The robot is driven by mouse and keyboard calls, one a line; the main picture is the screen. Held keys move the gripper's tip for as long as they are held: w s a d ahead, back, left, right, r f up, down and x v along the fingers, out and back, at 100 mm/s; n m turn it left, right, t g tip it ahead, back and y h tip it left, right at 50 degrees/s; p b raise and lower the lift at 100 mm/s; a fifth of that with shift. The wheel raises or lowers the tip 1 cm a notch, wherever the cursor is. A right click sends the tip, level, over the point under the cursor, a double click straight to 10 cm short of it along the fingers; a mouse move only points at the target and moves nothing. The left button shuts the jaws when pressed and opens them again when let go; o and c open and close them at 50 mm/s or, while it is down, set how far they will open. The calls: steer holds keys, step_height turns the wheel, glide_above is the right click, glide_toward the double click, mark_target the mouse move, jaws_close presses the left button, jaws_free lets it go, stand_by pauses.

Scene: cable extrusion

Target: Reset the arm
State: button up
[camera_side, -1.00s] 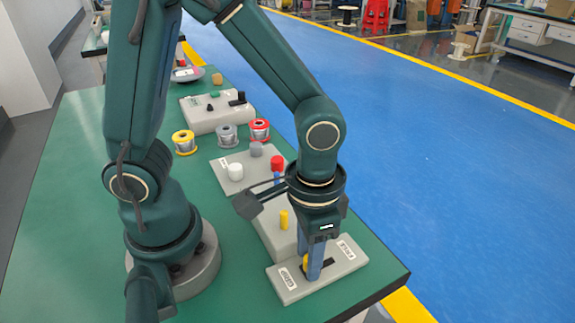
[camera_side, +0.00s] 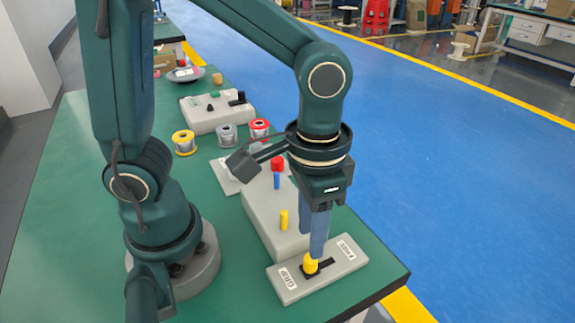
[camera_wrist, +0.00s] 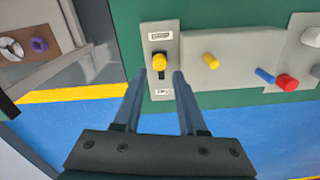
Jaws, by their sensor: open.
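My gripper (camera_side: 316,245) is open, its two blue fingers pointing down just above a yellow-topped lever (camera_side: 310,263) in the side view. The lever stands in a dark slot of a flat grey plate (camera_side: 291,286) with a white label at each end. In the wrist view, the fingertips of my gripper (camera_wrist: 159,76) lie to either side of the yellow knob (camera_wrist: 159,64), with nothing held between them. The plate (camera_wrist: 160,48) shows beyond the fingers. I cannot tell the exact gap between fingertips and knob.
A grey block (camera_side: 263,220) carries a yellow peg (camera_side: 284,220) and a blue peg with red top (camera_side: 277,165). Several wire spools (camera_side: 184,143) and a grey box (camera_side: 215,115) stand farther back on the green table (camera_side: 90,200). The blue floor (camera_side: 430,170) is open at right.

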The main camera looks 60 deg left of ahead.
steer(key=s+a+r+n+t, duration=0.2)
steer(key=a+r+t, duration=0.3)
steer(key=a, duration=0.3)
steer(key=shift+s+r+t, duration=0.2)
steer(key=shift+r+t, duration=0.1)
steer(key=shift+r, duration=0.55)
